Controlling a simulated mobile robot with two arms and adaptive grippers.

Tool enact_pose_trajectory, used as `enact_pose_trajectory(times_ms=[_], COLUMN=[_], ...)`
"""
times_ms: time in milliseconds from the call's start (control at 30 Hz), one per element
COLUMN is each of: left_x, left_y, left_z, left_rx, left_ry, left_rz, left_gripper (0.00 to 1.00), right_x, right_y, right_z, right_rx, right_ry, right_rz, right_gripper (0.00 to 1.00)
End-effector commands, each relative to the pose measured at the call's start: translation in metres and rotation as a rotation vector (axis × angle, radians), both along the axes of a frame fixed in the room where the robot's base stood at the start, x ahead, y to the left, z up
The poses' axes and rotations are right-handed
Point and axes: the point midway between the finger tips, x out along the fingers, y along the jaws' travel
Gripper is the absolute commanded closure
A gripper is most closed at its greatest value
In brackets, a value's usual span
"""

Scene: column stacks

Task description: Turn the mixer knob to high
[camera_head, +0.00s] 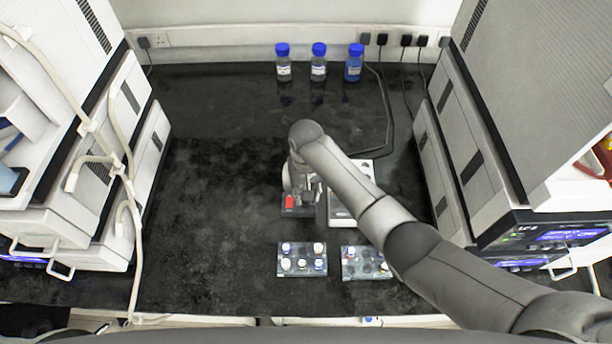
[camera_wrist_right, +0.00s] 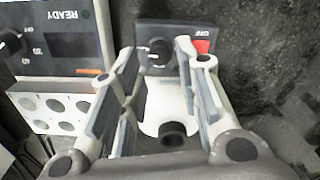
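The mixer (camera_head: 288,211) is a small dark unit with a red switch, partly hidden under my right gripper (camera_head: 308,192) in the head view. In the right wrist view its dark front panel (camera_wrist_right: 180,31) shows a round black knob (camera_wrist_right: 160,50) and a red switch (camera_wrist_right: 201,47) marked OFF. A white rounded part with a black cup (camera_wrist_right: 172,135) lies nearer the camera. My right gripper (camera_wrist_right: 158,58) is open, with one finger on each side of the knob and a gap visible at both sides. Contact cannot be told. My left gripper is not in view.
A white device (camera_head: 341,207) with a READY display (camera_wrist_right: 65,45), its own knob and a block of holes stands beside the mixer. Two vial racks (camera_head: 302,271) (camera_head: 352,273) lie in front. Three blue-capped bottles (camera_head: 318,68) stand at the back. The bench's left side is clear.

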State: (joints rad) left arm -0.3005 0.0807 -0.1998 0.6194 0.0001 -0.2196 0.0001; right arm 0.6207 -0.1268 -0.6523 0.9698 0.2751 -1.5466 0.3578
Motion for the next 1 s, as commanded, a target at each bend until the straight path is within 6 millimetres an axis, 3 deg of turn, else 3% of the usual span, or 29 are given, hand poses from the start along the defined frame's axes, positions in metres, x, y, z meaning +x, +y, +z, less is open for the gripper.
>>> enact_pose_trajectory(times_ms=[200, 400, 1000], left_x=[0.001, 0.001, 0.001], left_y=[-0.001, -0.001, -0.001], left_z=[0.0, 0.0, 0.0], left_rx=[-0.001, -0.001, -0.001], left_ry=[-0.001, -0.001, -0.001], left_rz=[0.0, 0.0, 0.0], left_gripper=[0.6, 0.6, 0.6], right_x=[0.001, 0.001, 0.0], right_y=[0.0, 0.0, 0.0], right_z=[0.044, 0.071, 0.079], right_rx=[0.002, 0.0, 0.0], right_ry=[-0.004, -0.002, -0.001], right_rz=[0.0, -0.001, -0.001], right_gripper=[0.69, 0.69, 0.69])
